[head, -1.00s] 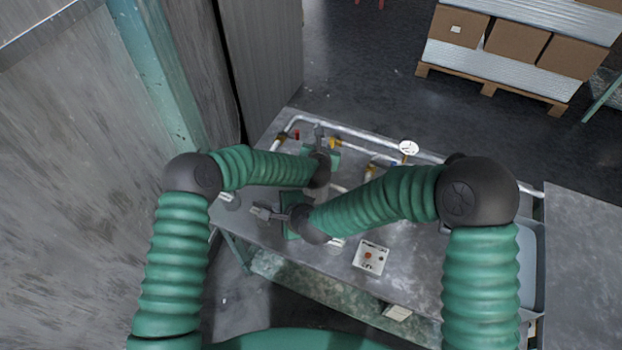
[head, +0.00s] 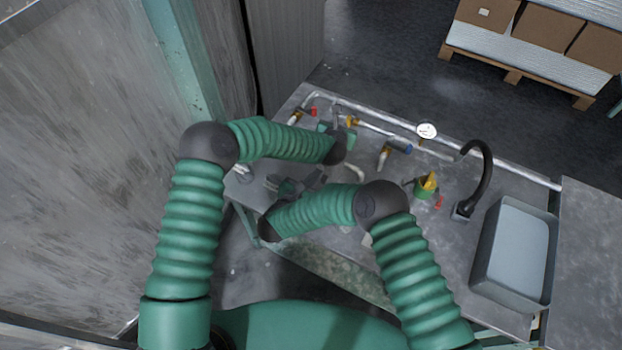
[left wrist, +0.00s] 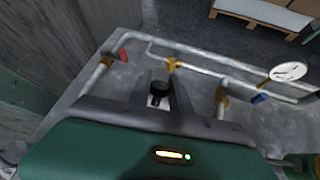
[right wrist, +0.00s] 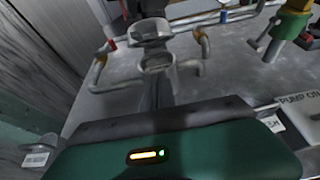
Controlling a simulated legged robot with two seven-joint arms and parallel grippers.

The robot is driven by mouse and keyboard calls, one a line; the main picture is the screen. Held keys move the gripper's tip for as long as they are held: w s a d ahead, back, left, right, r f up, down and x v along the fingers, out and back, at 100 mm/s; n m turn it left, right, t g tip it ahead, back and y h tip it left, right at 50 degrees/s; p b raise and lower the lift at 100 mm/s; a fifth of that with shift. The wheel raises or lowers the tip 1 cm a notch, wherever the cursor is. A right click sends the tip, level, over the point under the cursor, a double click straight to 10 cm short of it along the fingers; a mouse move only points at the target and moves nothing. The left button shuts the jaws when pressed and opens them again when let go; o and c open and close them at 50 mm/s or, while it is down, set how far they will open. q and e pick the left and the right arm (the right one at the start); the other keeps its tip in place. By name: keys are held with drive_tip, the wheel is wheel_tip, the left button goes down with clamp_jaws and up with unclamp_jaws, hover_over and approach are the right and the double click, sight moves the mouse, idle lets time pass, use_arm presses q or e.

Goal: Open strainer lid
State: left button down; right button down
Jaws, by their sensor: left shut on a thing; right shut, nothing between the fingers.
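The strainer is a grey metal fitting (right wrist: 156,64) in the pipework, in the right wrist view. A grey ring-shaped piece (right wrist: 152,30), perhaps its lid, shows above it. I cannot tell whether the two are joined. My left gripper (head: 338,118) is at the back pipes in the head view. In the left wrist view its fingers are around a small black-topped piece (left wrist: 160,90), which they partly hide. My right gripper (right wrist: 153,92) is shut and empty, just in front of the fitting. In the head view my right forearm mostly hides that area.
Pipes with brass fittings run along the bench back, with a round gauge (head: 427,130). A green and yellow valve (head: 427,186), a black curved tap (head: 482,170) and a grey sink (head: 515,250) stand to the right. A grey wall (head: 90,150) is close on the left.

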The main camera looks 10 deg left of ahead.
drive_tip(key=w+d+r, duration=0.1)
drive_tip(key=w+d, duration=0.1)
drive_tip(key=w, duration=0.4)
drive_tip(key=shift+r, duration=0.4)
use_arm(q)
drive_tip(key=shift+w+f, duration=0.1)
use_arm(e)
drive_tip(key=shift+w+d+r, duration=0.25)
drive_tip(key=shift+w+r, duration=0.3)
drive_tip(key=shift+r, duration=0.25)
use_arm(q)
drive_tip(key=c, duration=1.6)
unclamp_jaws()
drive_tip(key=o, duration=0.4)
drive_tip(key=shift+a, duration=0.15)
use_arm(e)
drive_tip(key=shift+a, duration=0.1)
